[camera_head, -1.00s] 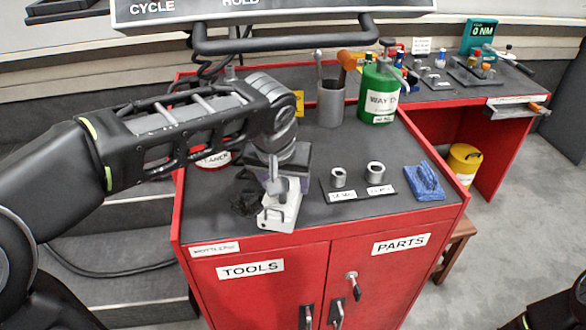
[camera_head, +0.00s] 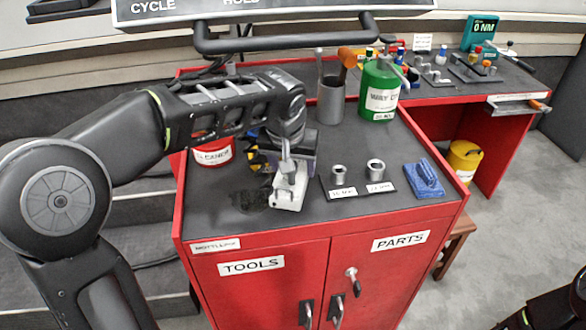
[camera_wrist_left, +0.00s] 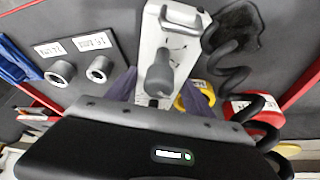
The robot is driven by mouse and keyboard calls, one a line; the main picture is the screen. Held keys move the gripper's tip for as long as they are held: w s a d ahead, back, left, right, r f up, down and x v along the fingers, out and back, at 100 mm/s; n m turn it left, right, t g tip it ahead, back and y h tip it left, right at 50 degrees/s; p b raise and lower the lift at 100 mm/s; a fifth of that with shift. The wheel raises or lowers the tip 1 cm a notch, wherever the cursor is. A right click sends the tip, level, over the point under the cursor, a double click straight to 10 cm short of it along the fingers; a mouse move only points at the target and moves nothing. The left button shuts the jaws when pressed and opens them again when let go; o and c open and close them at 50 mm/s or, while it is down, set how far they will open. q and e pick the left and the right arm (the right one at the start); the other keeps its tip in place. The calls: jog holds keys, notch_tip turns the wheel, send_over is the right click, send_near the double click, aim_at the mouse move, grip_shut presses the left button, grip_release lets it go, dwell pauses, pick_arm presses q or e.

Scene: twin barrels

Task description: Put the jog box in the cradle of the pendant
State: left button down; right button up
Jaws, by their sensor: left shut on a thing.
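The jog box (camera_head: 288,193) is a pale grey-white box with a grey knob on top, at the front middle of the red cabinet's dark top. In the left wrist view the jog box (camera_wrist_left: 160,48) sits between my fingers, with its knob and a small loop handle facing the camera. My left gripper (camera_head: 290,160) is shut on it from above. A black coiled cord (camera_wrist_left: 232,55) runs beside the box. The pendant (camera_head: 270,12) hangs at the top, with a dark bar below it. I cannot make out its cradle. My right gripper is out of view.
Two metal sockets (camera_head: 339,174) with labels and a blue cloth (camera_head: 424,180) lie right of the box. A green can (camera_head: 379,92), a grey tool cup (camera_head: 331,101) and a red can (camera_head: 213,150) stand behind. The cabinet top's front left is mostly clear.

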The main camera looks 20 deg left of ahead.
pick_arm(q)
jog(key=shift+f, duration=0.45)
jog(key=shift+f, duration=0.2)
jog(key=shift+c, duration=1.9)
grip_release()
jog(key=shift+r, duration=0.1)
jog(key=shift+r, duration=0.15)
jog(key=p+v, duration=0.1)
jog(key=v, duration=1.1)
